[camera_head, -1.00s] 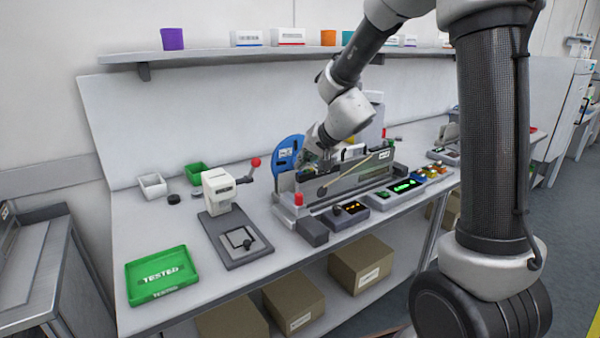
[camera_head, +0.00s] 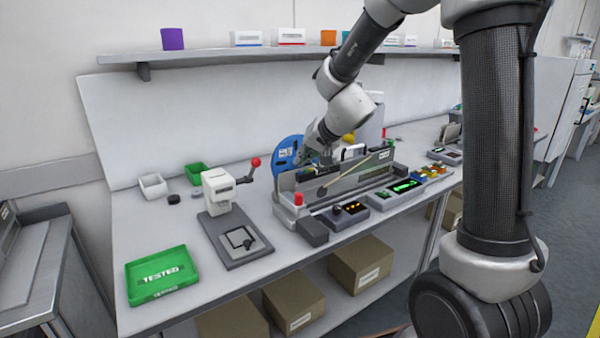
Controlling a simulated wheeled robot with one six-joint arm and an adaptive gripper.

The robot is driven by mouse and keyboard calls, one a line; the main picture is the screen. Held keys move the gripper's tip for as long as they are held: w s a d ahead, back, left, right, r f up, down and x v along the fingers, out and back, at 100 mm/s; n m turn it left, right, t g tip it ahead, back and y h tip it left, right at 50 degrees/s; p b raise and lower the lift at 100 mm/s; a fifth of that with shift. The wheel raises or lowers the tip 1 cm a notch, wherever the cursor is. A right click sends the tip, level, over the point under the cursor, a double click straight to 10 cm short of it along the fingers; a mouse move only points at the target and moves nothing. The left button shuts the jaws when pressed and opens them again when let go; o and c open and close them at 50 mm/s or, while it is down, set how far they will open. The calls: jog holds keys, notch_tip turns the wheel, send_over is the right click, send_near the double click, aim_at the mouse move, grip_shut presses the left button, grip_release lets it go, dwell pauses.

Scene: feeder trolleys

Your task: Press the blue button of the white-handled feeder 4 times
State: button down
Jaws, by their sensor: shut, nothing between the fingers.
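The feeder trolley bench (camera_head: 185,245) holds a long grey feeder fixture (camera_head: 345,187) with a blue reel (camera_head: 287,152) at its left end. A white handle-like part (camera_head: 353,152) shows on the fixture, just right of my gripper. My gripper (camera_head: 307,160) is shut and empty, pointing down at the fixture beside the blue reel. Its fingertips are small and partly hidden, so I cannot tell whether they touch anything. I cannot make out a blue button; it is too small or hidden behind the fixture and gripper.
A red button (camera_head: 298,199) stands at the fixture's left. A white press with a red-knobbed lever (camera_head: 222,190) and a green tray (camera_head: 160,274) stand further left.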

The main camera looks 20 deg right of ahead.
aim_at(304, 172)
notch_tip(304, 172, up, 5)
dwell(0.6)
jog(key=shift+d, duration=0.1)
dwell(1.7)
